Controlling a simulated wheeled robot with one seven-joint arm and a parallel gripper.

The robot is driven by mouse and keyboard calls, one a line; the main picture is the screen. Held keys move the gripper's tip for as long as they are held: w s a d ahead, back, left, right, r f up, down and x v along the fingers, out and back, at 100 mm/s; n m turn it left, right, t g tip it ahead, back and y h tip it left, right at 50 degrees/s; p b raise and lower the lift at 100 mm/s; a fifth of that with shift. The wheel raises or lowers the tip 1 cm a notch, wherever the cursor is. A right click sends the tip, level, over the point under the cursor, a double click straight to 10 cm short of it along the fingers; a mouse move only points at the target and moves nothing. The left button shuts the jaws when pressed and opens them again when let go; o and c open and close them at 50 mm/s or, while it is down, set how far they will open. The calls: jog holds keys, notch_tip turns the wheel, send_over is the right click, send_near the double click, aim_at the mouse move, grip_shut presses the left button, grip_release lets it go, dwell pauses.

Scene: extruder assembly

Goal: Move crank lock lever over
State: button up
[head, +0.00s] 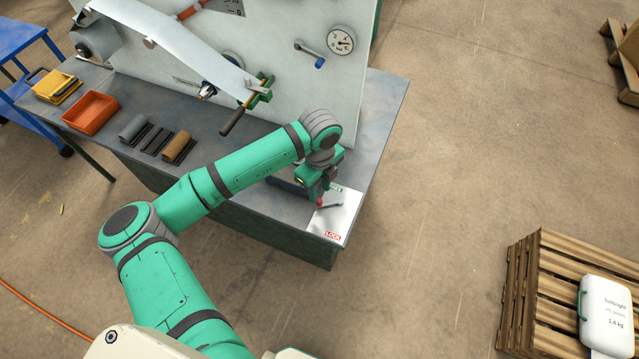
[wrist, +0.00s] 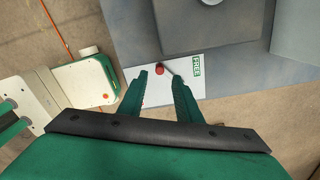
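The lock lever (head: 334,205) is a small grey bar on a white plate (head: 346,217) at the table's front right corner. The plate has a green FREE label at its back end and a red LOCK label (head: 333,236) at its front end. In the head view my gripper (head: 322,190) partly hides the lever and plate.
A white machine panel (head: 290,90) with a gauge (head: 340,40) and a blue-handled crank (head: 310,53) stands behind. An orange tray (head: 91,113) and several rollers lie at the table's left. A wooden pallet stack (head: 545,290) stands on the floor at right.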

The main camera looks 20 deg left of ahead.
aim_at(319, 201)
notch_tip(319, 201, down, 5)
jog(key=shift+f, duration=0.1)
jog(key=shift+s+a, duration=0.1)
jog(key=shift+a, duration=0.05)
dwell(0.3)
jog(key=shift+c, duration=0.7)
